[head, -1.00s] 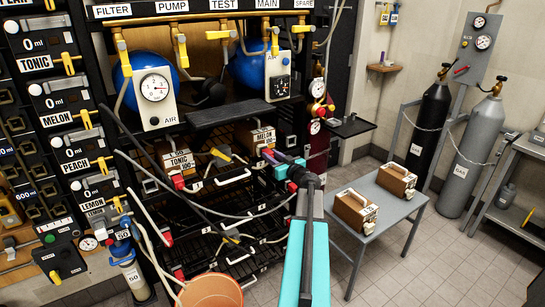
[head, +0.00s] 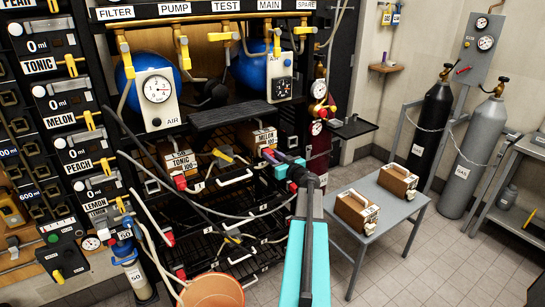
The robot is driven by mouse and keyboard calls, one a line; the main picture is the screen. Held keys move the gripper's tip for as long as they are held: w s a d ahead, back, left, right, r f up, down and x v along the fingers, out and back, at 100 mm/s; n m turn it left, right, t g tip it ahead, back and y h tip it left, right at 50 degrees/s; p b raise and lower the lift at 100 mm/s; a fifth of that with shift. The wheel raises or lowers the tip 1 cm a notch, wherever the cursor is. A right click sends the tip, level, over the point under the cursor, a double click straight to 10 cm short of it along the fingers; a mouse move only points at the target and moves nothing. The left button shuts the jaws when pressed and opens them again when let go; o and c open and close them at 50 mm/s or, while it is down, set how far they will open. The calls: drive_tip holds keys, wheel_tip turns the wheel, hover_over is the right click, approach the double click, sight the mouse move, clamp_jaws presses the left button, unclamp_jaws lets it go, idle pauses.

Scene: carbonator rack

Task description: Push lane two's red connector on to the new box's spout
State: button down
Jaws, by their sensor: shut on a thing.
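My gripper (head: 272,158) is shut at the lower front of the box marked MELON (head: 263,136) on the rack's upper shelf. The red connector is mostly hidden at the fingers, and so is the box's spout. I cannot tell whether the two touch. A grey hose (head: 240,216) runs from beside my gripper in a low curve to the left. The box marked TONIC (head: 180,160) stands to the left with a red connector (head: 180,182) at its lower front.
Wire shelves (head: 245,240) with white handles lie below the boxes. A yellow-handled part (head: 222,156) sits between the two boxes. Two more boxes (head: 357,210) stand on a grey table (head: 366,241) at right. An orange bucket (head: 212,290) is at the bottom.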

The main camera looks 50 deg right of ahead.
drive_tip(key=c, duration=1.3)
unclamp_jaws()
drive_tip(key=shift+s, duration=0.15)
drive_tip(key=p+v, duration=0.4)
drive_tip(key=v, duration=0.2)
drive_tip(key=shift+s+a, duration=0.15)
drive_tip(key=shift+s, duration=0.2)
